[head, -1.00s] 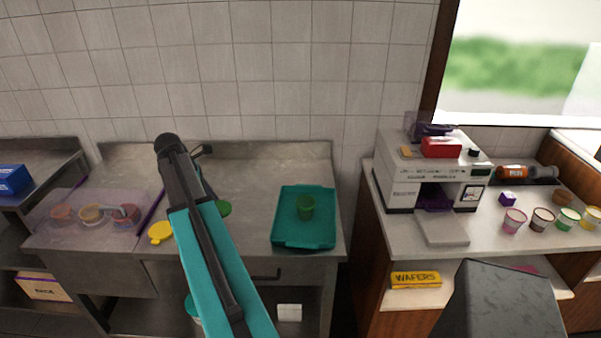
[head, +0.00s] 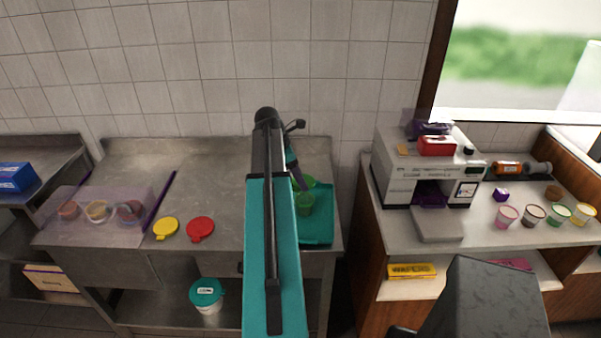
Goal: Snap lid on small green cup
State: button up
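The small green cup (head: 304,204) stands upright on the teal tray (head: 318,229) at the right of the steel counter. A green lid (head: 308,182) shows just above and behind the cup in the picture, tilted, at the end of my arm. My gripper (head: 300,180) appears shut on this lid; its fingertips are partly hidden by my arm and the lid. I cannot tell whether the lid touches the cup rim. My arm hides the left part of the tray.
A yellow lid (head: 166,228) and a red lid (head: 200,229) lie on the counter. A clear-covered bin (head: 97,217) of toppings is at the left. A white machine (head: 425,170) and several cups stand on the right counter, beyond a gap.

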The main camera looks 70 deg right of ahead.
jog(key=shift+s+d, duration=0.1)
jog(key=shift+s, duration=0.1)
jog(key=shift+f, duration=0.15)
jog(key=shift+f+b, duration=1.95)
jog(key=shift+f, duration=1.05)
jog(key=shift+s+p, duration=0.1)
jog(key=shift+p, duration=0.35)
jog(key=shift+f+p, duration=0.45)
dwell(2.2)
